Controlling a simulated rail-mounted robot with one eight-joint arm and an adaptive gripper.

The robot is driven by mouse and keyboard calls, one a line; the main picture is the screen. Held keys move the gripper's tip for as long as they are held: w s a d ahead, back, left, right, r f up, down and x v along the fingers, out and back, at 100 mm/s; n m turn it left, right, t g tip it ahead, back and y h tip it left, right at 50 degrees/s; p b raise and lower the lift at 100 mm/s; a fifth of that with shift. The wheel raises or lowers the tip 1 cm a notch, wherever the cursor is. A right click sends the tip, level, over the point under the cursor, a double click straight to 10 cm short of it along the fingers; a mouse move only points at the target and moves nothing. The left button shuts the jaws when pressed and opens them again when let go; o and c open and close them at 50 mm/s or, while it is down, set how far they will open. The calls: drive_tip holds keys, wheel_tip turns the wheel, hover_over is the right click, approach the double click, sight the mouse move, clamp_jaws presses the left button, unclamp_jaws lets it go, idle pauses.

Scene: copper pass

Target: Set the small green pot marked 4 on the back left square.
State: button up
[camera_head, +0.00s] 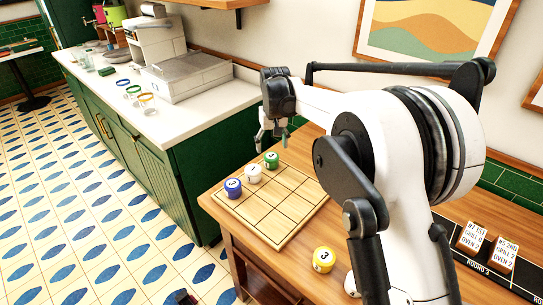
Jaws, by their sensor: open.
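A small green pot (271,160) stands at the far corner of a wooden board (283,213) marked with a grid of squares. The number on its pale front is too small to read surely. My gripper (273,138) hangs just above and behind the green pot, open, with its fingers pointing down. It appears apart from the pot and holds nothing that I can see. A white pot (254,173) and a blue pot (233,188) stand in line with the green one along the board's upper left edge.
A yellow pot marked 3 (323,259) stands on the wooden table (296,263) outside the board. The board's other squares look empty. Two order cards (472,237) (503,252) stand on a black strip at the right. A green cabinet counter (190,140) lies left of the table.

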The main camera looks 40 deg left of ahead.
sight(272, 158)
drive_tip(key=r, duration=0.4)
drive_tip(key=shift+s+d+r, duration=0.2)
